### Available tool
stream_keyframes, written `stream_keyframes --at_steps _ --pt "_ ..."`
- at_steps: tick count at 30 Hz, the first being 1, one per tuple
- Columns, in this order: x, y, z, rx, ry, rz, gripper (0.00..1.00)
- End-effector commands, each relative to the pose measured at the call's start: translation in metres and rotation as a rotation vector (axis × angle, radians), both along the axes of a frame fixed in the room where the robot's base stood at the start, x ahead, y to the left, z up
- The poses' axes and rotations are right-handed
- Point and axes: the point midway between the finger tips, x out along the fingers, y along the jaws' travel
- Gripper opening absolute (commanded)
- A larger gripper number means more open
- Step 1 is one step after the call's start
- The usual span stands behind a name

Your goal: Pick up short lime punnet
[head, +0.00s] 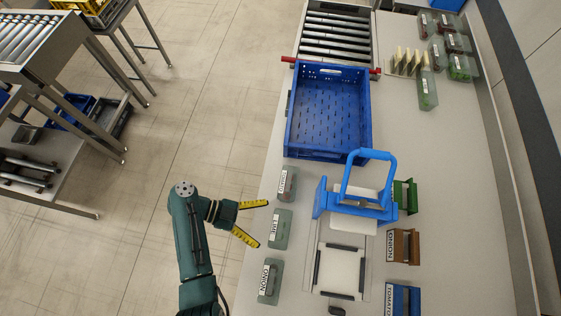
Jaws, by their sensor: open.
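A clear greenish punnet with a LIME label (281,229) lies on the left edge of the counter, between two similar punnets. My gripper (253,221) has its yellow-tipped fingers spread apart and is empty. It is just left of the lime punnet, over the counter's edge in the picture, and looks apart from it. Whether it is level with the punnet I cannot tell.
An ONION punnet (269,281) and another punnet (287,184) flank it. A blue crate (328,155) stands behind, before a roller conveyor (336,32). A blue-handled press (370,157) and labelled holders (405,246) are to the right. More punnets (427,90) sit at the back right.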

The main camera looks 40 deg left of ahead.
Motion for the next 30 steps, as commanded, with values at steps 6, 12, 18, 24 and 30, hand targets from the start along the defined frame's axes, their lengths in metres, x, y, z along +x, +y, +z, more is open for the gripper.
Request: stream_keyframes --at_steps 6,12,18,24,30 --pt "0.005 -0.012 -0.011 0.000 -0.002 -0.002 1.00" --pt "0.016 -0.032 -0.030 0.002 -0.003 -0.004 1.00" --pt "0.023 -0.045 -0.028 0.001 -0.002 -0.002 1.00" --pt "0.023 -0.046 -0.024 -0.001 0.000 0.000 1.00" --pt "0.023 -0.046 -0.025 -0.001 -0.001 0.000 0.69"
